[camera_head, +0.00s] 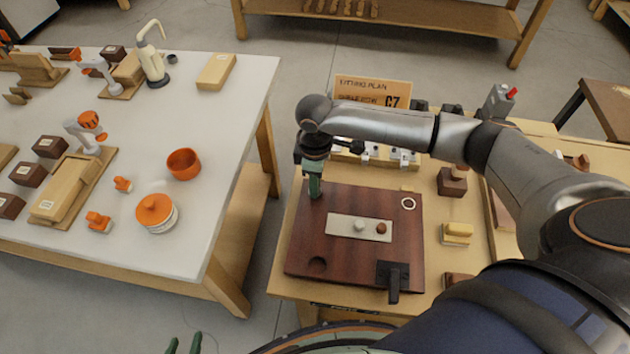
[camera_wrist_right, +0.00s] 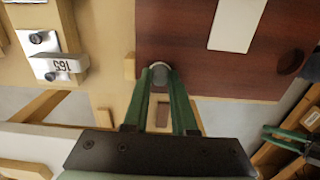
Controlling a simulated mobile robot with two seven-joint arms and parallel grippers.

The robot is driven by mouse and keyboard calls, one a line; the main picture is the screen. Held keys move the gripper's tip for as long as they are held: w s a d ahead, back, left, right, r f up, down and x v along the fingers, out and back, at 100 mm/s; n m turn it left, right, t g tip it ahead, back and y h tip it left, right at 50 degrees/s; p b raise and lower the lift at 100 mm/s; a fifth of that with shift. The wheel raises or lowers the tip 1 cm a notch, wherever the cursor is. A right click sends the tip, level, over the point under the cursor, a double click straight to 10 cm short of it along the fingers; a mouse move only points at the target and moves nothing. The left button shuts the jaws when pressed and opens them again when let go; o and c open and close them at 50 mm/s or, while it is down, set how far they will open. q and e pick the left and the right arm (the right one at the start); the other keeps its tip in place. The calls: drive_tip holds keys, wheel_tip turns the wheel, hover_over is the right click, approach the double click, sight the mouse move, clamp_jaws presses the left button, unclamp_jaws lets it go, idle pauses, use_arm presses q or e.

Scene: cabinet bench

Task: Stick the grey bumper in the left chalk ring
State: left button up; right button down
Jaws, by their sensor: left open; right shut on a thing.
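My right gripper (camera_head: 315,192) points down at the far left corner of the reddish-brown board (camera_head: 300,245). In the right wrist view its green fingers (camera_wrist_right: 160,80) are shut on the grey bumper (camera_wrist_right: 160,70), at the board's corner. A pale rim shows around its far side; I cannot tell whether the bumper touches the board. The left chalk ring is not clearly visible, hidden by the gripper and bumper. Another chalk ring (camera_head: 408,203) is empty at the board's far right corner. My left gripper (camera_head: 183,345) is open and empty at the bottom edge.
A pale strip (camera_head: 342,225) on the board carries a whitish bumper (camera_head: 360,225) and a brown one (camera_head: 381,228). A dark round recess (camera_head: 317,264) and a black clamp (camera_head: 393,278) are on the near side. A yellow-topped block (camera_head: 457,233) stands right of the board.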

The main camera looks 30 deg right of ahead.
drive_tip(key=shift+s+f, duration=0.15)
drive_tip(key=shift+s, duration=0.05)
idle(0.4)
drive_tip(key=shift+c, duration=1.7)
unclamp_jaws()
drive_tip(key=shift+w, duration=0.1)
drive_tip(key=shift+w+r, duration=0.1)
drive_tip(key=shift+r, duration=0.1)
drive_tip(key=shift+w+d+r, duration=0.1)
drive_tip(key=shift+w, duration=0.05)
